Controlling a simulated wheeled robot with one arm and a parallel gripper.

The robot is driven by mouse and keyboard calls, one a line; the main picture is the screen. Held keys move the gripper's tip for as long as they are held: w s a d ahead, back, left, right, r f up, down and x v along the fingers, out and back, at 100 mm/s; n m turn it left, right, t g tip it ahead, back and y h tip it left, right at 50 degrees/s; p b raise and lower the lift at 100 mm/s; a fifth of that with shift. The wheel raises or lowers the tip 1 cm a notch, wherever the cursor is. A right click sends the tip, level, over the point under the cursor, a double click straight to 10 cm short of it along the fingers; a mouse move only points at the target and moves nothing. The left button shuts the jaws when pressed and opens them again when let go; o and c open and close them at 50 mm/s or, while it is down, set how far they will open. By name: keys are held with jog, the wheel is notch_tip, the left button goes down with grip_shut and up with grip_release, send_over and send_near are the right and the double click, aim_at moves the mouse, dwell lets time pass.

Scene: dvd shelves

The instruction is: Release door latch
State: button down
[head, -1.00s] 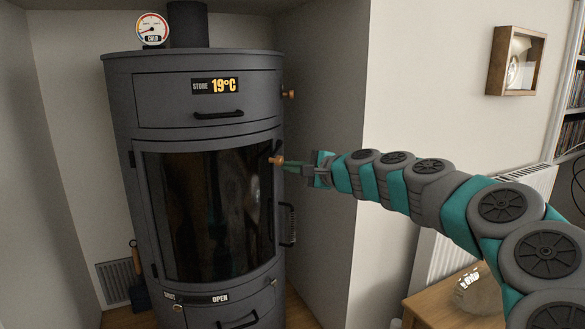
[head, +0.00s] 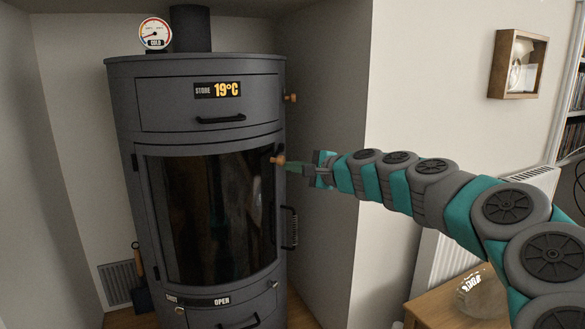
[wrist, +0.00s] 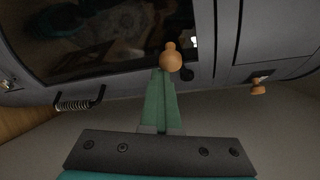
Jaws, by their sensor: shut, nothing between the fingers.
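The grey stove's glass door (head: 210,215) appears closed. The latch knob (head: 278,160), a small wooden knob, sits at the upper right edge of the door. In the wrist view the same knob (wrist: 171,58) stands just beyond my fingertips. My gripper (head: 290,165) is shut and empty, reaching in from the right. Its green fingers (wrist: 162,80) are together at the near side of the knob, touching it or almost so; I cannot tell which. The knob is not between the fingers. The latch mechanism behind the knob is partly hidden.
A black coil door handle (head: 290,228) is below the latch on the right edge. A second wooden knob (head: 291,97) is beside the upper drawer (head: 165,100). The side wall (head: 335,90) stands close to the right of the stove. The display reads 19°C.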

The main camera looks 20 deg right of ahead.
notch_tip(320, 180, down, 4)
jog(key=d+b, duration=0.2)
jog(key=b, duration=0.1)
jog(key=s+d+r, duration=0.4)
jog(key=s, duration=0.2)
jog(key=shift+s+d+r, duration=0.35)
jog(key=s+a+f+n+g+y, duration=0.25)
jog(key=a+n, duration=0.25)
jog(key=a, duration=0.8)
jog(key=s+a+f+n+g+h, duration=0.2)
jog(key=s+a+f+n+g, duration=0.55)
jog(key=s+a+f, duration=0.6)
jog(key=s+d+f+n+g+h, duration=0.2)
jog(key=s+f, duration=0.5)
jog(key=s, duration=0.4)
jog(key=s+d+f+n+g+h, duration=0.2)
jog(key=s+f, duration=0.5)
jog(key=s, duration=0.5)
jog(key=n+g+h, duration=0.1)
jog(key=g+h, duration=0.1)
jog(key=shift+s+d+f+g, duration=0.2)
jog(key=shift+d+f+g, duration=0.15)
jog(key=shift+g, duration=0.05)
